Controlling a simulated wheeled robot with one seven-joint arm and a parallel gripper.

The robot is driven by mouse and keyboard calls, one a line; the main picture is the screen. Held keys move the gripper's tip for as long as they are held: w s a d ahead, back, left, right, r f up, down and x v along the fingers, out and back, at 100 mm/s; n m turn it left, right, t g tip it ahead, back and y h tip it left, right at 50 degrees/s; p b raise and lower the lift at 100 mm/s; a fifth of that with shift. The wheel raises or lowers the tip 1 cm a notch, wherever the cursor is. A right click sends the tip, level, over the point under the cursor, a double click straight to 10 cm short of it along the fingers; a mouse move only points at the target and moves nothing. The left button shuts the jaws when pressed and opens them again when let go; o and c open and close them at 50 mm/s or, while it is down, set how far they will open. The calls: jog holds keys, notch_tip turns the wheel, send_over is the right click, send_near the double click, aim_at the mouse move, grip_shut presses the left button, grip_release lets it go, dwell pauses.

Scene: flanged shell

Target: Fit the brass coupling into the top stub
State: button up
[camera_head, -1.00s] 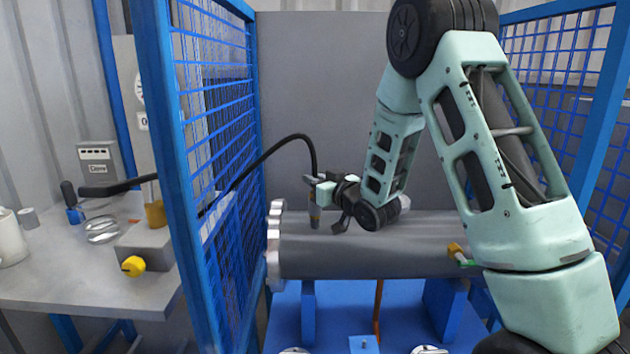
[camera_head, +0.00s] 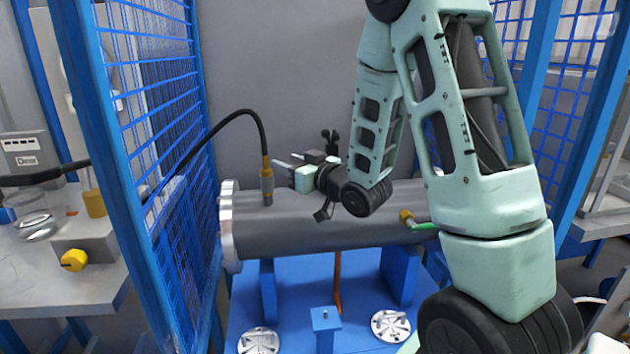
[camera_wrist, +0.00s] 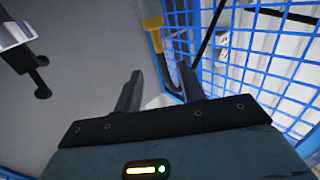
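The brass coupling (camera_head: 266,168) hangs upright on the end of a black hose, above the left part of the grey shell. It is in line with the dark top stub (camera_head: 268,196) and appears to meet it; how deep it sits cannot be seen. My gripper (camera_head: 284,163) is just right of the coupling, its fingers pointing left toward it, apart and empty. In the wrist view the two fingers (camera_wrist: 161,85) stand open with nothing between them. A brass-coloured part (camera_wrist: 152,22) shows beyond the fingertips there.
The shell (camera_head: 320,222) lies on a blue stand, its silver flange (camera_head: 229,225) at the left. A blue mesh fence (camera_head: 155,110) stands close on the left. A brass fitting with a green end (camera_head: 408,217) sticks out at the shell's right.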

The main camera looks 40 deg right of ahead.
jog(key=s+b, duration=0.8)
jog(key=b, duration=0.6)
jog(key=shift+d+f, duration=0.15)
jog(key=shift+d, duration=0.1)
jog(key=s+a+f+n+g, duration=0.2)
jog(key=a+f+g, duration=0.7)
jog(key=a+f, duration=0.85)
jog(key=s+a+f+n+g, duration=0.3)
jog(key=s+a+g, duration=0.25)
jog(key=s, duration=0.45)
jog(key=s+a+f+n+g, duration=0.2)
jog(key=s+a+f+g, duration=0.15)
jog(key=s+a, duration=0.5)
notch_tip(320, 180, up, 30)
jog(key=s+d+p, duration=0.1)
jog(key=p, duration=2.7)
jog(key=shift+s+d+h+p, duration=0.3)
jog(key=shift+p, duration=0.1)
